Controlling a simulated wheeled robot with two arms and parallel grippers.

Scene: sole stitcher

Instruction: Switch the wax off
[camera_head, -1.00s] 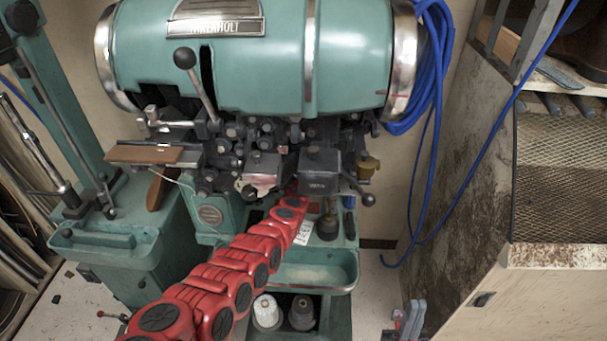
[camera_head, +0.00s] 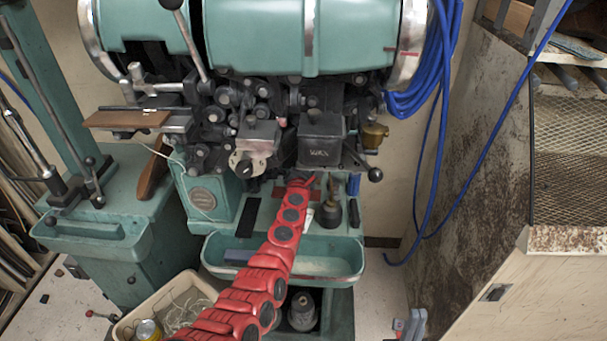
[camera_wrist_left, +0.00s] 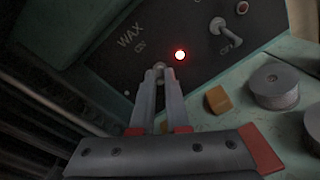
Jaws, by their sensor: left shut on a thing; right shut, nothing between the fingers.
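In the left wrist view a dark panel (camera_wrist_left: 105,60) carries the word WAX. A small switch (camera_wrist_left: 158,66) sits beside the lettering, and a red lamp (camera_wrist_left: 180,55) next to it is lit. My left gripper (camera_wrist_left: 158,76) is shut on this switch; its fingertips hide most of it, so I cannot tell which way it is set. In the head view my red left arm reaches in under the heads of the green stitching machine (camera_head: 258,38), and its gripper is hidden there. My right gripper (camera_head: 412,324) is shut and empty at the bottom edge.
A second toggle (camera_wrist_left: 227,33) stands on the panel, right of the lamp. An orange block (camera_wrist_left: 218,99) and a grey round part (camera_wrist_left: 273,87) lie close by. A green tray (camera_head: 335,262) lies below my arm. Blue cables (camera_head: 420,90) hang at right beside a rusty cabinet (camera_head: 480,150).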

